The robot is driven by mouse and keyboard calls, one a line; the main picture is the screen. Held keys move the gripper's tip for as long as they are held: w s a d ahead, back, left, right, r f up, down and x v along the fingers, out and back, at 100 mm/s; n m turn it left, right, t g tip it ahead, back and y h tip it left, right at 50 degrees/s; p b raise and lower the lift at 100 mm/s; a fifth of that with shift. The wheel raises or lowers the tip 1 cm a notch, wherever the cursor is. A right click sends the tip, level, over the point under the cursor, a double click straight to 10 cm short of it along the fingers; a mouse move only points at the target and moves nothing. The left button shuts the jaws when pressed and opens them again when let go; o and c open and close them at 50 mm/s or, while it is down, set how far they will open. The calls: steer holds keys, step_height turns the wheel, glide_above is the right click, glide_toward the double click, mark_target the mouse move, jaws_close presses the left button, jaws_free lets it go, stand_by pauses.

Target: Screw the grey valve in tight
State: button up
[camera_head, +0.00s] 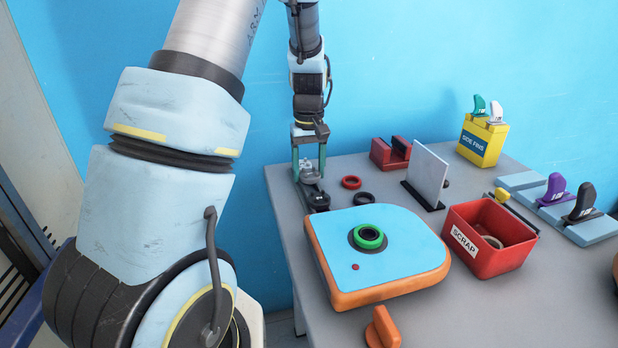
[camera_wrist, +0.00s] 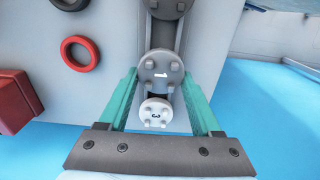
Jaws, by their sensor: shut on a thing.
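My gripper (camera_head: 309,168) points down at the table's far left corner, its two green fingers shut on a light grey valve (camera_head: 309,174). I cannot tell whether the held valve is clear of the rack. The light blue board with orange sides (camera_head: 335,258) lies flat to the right and nearer. Its round port has a green ring (camera_head: 370,237) around a dark opening.
A red ring (camera_head: 351,182) and a black ring (camera_head: 364,198) lie between rack and board. An orange knob (camera_head: 383,328) is at the front. A yellow fin box (camera_head: 482,140) stands behind.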

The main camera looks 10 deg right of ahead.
mark_target(309, 171)
step_height(309, 171, up, 6)
steer(key=shift+r+b, duration=0.25)
steer(key=shift+b, duration=0.25)
steer(key=shift+s+d+r+p, duration=0.2)
steer(key=shift+s+d+r, duration=0.1)
steer(key=shift+r, duration=0.2)
steer(key=shift+s+d+r+p, duration=0.15)
steer(key=shift+s+r, duration=0.1)
steer(key=shift+r, duration=0.25)
steer(key=s+d+r+m+p, duration=0.1)
steer(key=s+d+m+p, duration=0.1)
steer(key=s, duration=0.6)
steer(key=s+d+r+m+p, duration=0.1)
steer(key=s+m+p, duration=0.3)
steer(key=s, duration=0.4)
steer(key=s+d+r+m+p, duration=0.2)
steer(key=s+d+m+p, duration=0.1)
steer(key=s, duration=0.5)
steer(key=shift+d, duration=0.3)
steer(key=shift+p, duration=0.4)
steer(key=shift+f+b, duration=2.2)
steer(key=shift+f, duration=0.7)
steer(key=shift+f+b, duration=0.3)
steer(key=shift+f, duration=0.75)
